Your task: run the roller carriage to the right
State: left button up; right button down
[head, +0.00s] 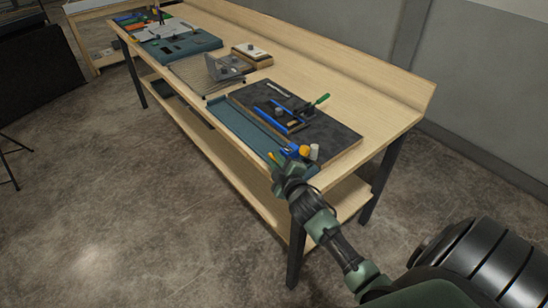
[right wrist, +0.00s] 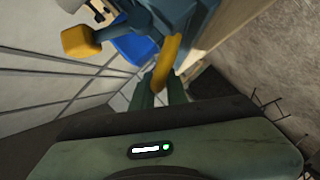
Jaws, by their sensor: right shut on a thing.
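The roller carriage (head: 290,151) is a small blue block with yellow parts at the near right end of the teal strip (head: 238,125) on the bench. In the right wrist view its blue-grey body (right wrist: 175,14) fills the top, with a yellow knob (right wrist: 79,42) at the left and a yellow handle (right wrist: 170,58) pointing down. My right gripper (head: 276,163) is at the bench's front edge beside the carriage. In the right wrist view its green fingers (right wrist: 158,88) are shut on the yellow handle. My left gripper is not in view.
A dark board (head: 335,135) with blue bars and a green-handled tool (head: 320,99) lies behind the carriage. A white cylinder (head: 314,152) stands close by. A grey bracket (head: 225,68) and teal tray (head: 178,48) are farther left. The bench's back right is clear.

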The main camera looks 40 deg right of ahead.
jog(key=shift+d+r, duration=0.15)
jog(key=c, duration=1.5)
grip_release()
jog(key=shift+o, duration=0.2)
jog(key=shift+s, duration=0.1)
jog(key=shift+s+a, duration=0.2)
jog(key=shift+s, duration=0.25)
jog(key=b+v, duration=0.1)
jog(key=v, duration=0.5)
jog(key=shift+s, duration=0.35)
